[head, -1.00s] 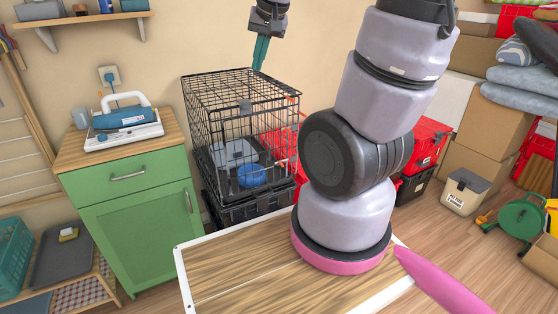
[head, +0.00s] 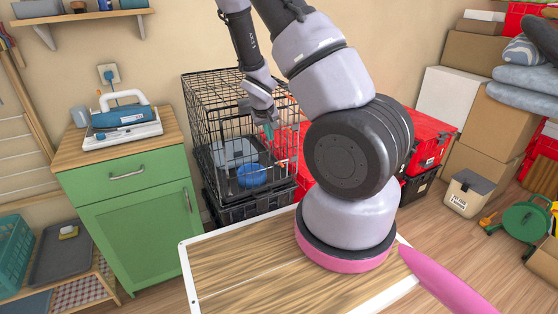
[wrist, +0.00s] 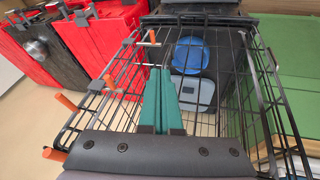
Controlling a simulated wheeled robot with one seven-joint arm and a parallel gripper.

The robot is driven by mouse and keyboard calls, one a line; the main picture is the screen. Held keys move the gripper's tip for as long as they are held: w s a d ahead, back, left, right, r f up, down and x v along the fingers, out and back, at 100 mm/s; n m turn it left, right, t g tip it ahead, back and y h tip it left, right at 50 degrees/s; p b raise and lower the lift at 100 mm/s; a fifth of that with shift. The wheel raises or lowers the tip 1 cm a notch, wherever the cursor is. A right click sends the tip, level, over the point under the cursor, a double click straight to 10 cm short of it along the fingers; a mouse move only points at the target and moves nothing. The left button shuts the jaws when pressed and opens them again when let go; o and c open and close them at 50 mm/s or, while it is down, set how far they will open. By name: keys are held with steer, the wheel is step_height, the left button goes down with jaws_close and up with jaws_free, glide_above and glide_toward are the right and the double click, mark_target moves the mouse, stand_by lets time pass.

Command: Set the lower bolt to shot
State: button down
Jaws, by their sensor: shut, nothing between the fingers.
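The black wire crate (head: 240,92) stands beside the green cabinet. Several orange-tipped metal parts show on its bars in the wrist view: one near the fingertips (wrist: 152,37), one at the middle left (wrist: 109,82), and two further left, an upper one (wrist: 65,102) and a lower one (wrist: 54,154). I cannot tell which belongs to the lower bolt, or its position. My gripper (head: 269,131) is shut and empty, at the right part of the crate in the head view. Its teal fingers also show in the wrist view (wrist: 166,72), close to the wire bars; contact is unclear.
A blue bowl (head: 251,175) lies inside the crate. Red totes (head: 430,140) stand to the right, and the green cabinet (head: 135,225) to the left. A wood-topped surface with a white edge (head: 245,268) is in front. My arm hides part of the area right of the crate.

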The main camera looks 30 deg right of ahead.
steer(key=shift+n+h, duration=0.3)
steer(key=shift+n, duration=0.4)
steer(key=f, duration=0.1)
steer(key=d+f, duration=0.1)
steer(key=f, duration=0.3)
steer(key=shift+w+d+f, duration=0.1)
steer(key=shift+w+d, duration=0.05)
steer(key=shift+d, duration=0.2)
steer(key=x, duration=1)
